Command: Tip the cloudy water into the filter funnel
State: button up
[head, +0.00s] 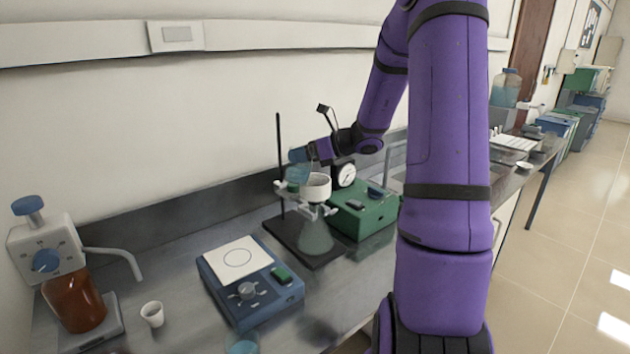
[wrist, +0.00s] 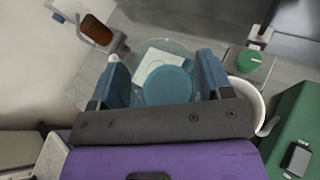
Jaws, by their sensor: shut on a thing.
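My gripper (head: 300,156) is shut on a clear glass beaker (head: 297,174) with bluish liquid, just left of the filter funnel's rim in the head view. The white filter funnel (head: 316,188) sits upright over a clear conical flask (head: 315,238), on a stand with a dark base. In the wrist view, my two blue fingers (wrist: 162,74) clasp the beaker's sides, and a round blue surface shows between them. The white rim of the funnel (wrist: 257,101) shows right of the right finger, partly hidden by it. I cannot tell whether the beaker touches the funnel or how far it tilts.
A green device (head: 362,215) with a dial gauge stands close behind right. A blue balance-like device (head: 252,290) with a white sheet lies front left. A thin stand rod (head: 280,150) rises beside the beaker. A brown bottle (head: 74,300) and a small white cup (head: 152,314) are further left.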

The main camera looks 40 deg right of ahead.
jog(key=shift+m, duration=0.3)
jog(key=shift+y, duration=0.4)
jog(key=shift+d+m+t, duration=0.1)
jog(key=shift+m+t, duration=0.2)
jog(key=shift+y, duration=0.4)
jog(key=shift+m+t, duration=0.3)
jog(key=shift+d, duration=0.1)
jog(key=shift+f+m, duration=0.1)
jog(key=shift+m, duration=0.2)
